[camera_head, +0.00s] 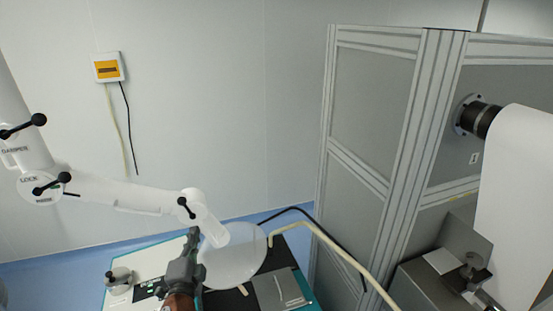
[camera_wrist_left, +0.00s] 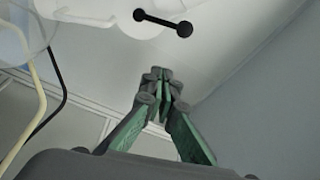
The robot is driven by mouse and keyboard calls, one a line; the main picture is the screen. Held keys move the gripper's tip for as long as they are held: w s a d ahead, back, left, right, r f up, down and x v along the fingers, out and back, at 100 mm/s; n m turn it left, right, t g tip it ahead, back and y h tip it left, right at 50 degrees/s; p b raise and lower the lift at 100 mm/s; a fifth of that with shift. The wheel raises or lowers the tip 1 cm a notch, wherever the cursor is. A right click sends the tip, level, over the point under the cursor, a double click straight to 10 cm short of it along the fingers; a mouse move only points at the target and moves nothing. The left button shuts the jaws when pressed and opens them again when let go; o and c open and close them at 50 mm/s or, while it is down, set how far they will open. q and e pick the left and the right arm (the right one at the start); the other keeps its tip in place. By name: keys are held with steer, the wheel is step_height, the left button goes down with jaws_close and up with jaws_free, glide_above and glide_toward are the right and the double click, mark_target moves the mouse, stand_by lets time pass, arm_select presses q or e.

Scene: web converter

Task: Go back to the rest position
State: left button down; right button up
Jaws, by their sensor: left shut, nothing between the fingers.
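My left gripper (camera_head: 190,240) is at the lower middle of the head view, in front of the white board and the table. Its dark fingers point up the picture. In the left wrist view, my left gripper (camera_wrist_left: 162,76) shows green-lined fingers with their tips together and nothing between them. It is shut and empty. My right gripper is in neither view.
A white board (camera_head: 145,250) with small equipment and a grey plate (camera_head: 278,290) lie below the gripper. A grey-panelled cabinet (camera_head: 375,90) and a white roll (camera_head: 520,190) stand at the right. A yellow-and-white box (camera_head: 108,68) hangs on the wall. Cables (camera_head: 330,240) run beside the cabinet.

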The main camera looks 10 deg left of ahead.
arm_select(q)
steer(key=s+a+f+n+g+h, duration=0.1)
steer(key=s+f+n+g, duration=0.4)
steer(key=f, duration=0.8)
steer(key=s+a+f+n+g+h, duration=0.1)
steer(key=s+a+f+g, duration=0.15)
steer(key=s+f, duration=0.7)
steer(key=s+d+f+n+g+h, duration=0.1)
steer(key=s+d+f+n+g, duration=0.2)
steer(key=s+f, duration=0.6)
steer(key=s+d+f+n+g+h, duration=0.2)
steer(key=s+d+f+g, duration=0.15)
steer(key=s+f, duration=0.6)
step_height(320, 180, down, 37)
steer(key=g+b, duration=0.1)
steer(key=b, duration=0.5)
steer(key=s+f+m+g+b, duration=0.1)
steer(key=s+f+b, duration=0.4)
steer(key=s+f, duration=1.5)
step_height(320, 180, down, 4)
steer(key=shift+d+f+g+h+b, duration=0.1)
steer(key=shift+d+g+h+b, duration=0.25)
steer(key=shift+d+g, duration=0.1)
